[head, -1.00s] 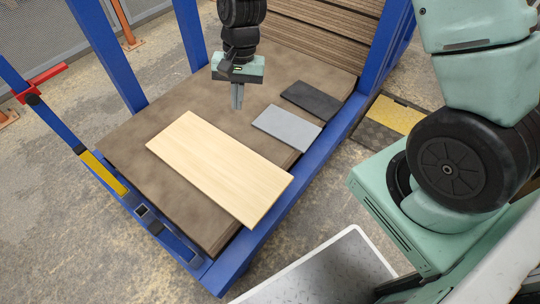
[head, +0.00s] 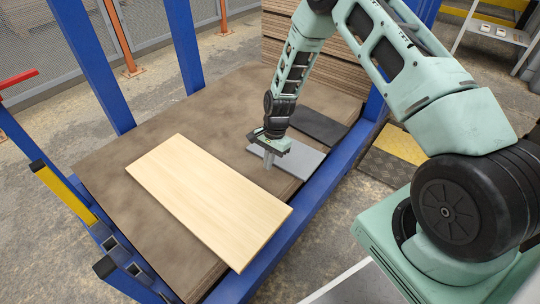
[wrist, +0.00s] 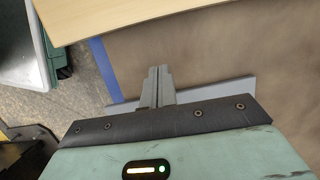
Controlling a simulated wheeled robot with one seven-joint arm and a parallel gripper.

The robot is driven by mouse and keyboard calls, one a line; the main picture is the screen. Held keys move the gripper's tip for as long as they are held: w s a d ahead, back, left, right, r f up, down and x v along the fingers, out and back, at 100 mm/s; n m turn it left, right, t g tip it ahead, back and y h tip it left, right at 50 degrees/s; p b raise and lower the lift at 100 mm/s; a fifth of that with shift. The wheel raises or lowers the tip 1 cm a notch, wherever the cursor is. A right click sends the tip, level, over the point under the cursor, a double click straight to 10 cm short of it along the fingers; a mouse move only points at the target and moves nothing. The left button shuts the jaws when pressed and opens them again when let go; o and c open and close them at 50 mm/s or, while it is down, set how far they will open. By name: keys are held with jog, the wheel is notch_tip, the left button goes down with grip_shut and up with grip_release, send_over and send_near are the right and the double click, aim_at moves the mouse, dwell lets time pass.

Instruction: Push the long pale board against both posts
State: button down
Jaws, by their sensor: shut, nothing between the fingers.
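The long pale board (head: 205,200) lies flat on the brown deck in the head view, its near right end at the blue front rail. It also shows at the top of the wrist view (wrist: 115,12). Two blue posts, a left one (head: 92,65) and a right one (head: 184,45), stand at the deck's far edge, with bare deck between them and the board. My gripper (head: 267,165) is shut and empty, pointing down to the right of the pale board, apart from it. In the wrist view its fingers (wrist: 160,71) show together. Fingertip height above the deck is hard to tell.
A grey board (head: 303,162) lies partly behind my gripper, and a dark board (head: 320,126) lies beyond it. The brown deck (head: 125,215) is bare left of the pale board. A blue rail (head: 325,178) runs along the near right edge. Stacked sheets stand behind.

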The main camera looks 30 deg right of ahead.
aim_at(225, 214)
jog(key=b+x, duration=0.1)
jog(key=x, duration=0.3)
jog(key=a, duration=0.1)
jog(key=s+a, duration=0.1)
jog(key=shift+a+r+b, duration=0.25)
jog(key=shift+r+b, duration=0.1)
jog(key=shift+b, duration=0.05)
jog(key=shift+s+a+r, duration=0.1)
jog(key=shift+s+a, duration=0.15)
jog(key=shift+a, duration=0.25)
jog(key=shift+a, duration=0.15)
jog(key=s+a+p, duration=0.2)
jog(key=a, duration=0.2)
jog(key=s+a+p, duration=0.1)
jog(key=a+p, duration=0.1)
jog(key=a, duration=0.3)
jog(key=s+a+p, duration=0.2)
jog(key=a, duration=0.2)
jog(key=shift+s+a+r, duration=0.1)
jog(key=shift+s+a, duration=0.2)
jog(key=shift+s, duration=0.1)
jog(key=shift+s+a, duration=0.1)
jog(key=shift+a, duration=0.15)
jog(key=shift+s, duration=0.1)
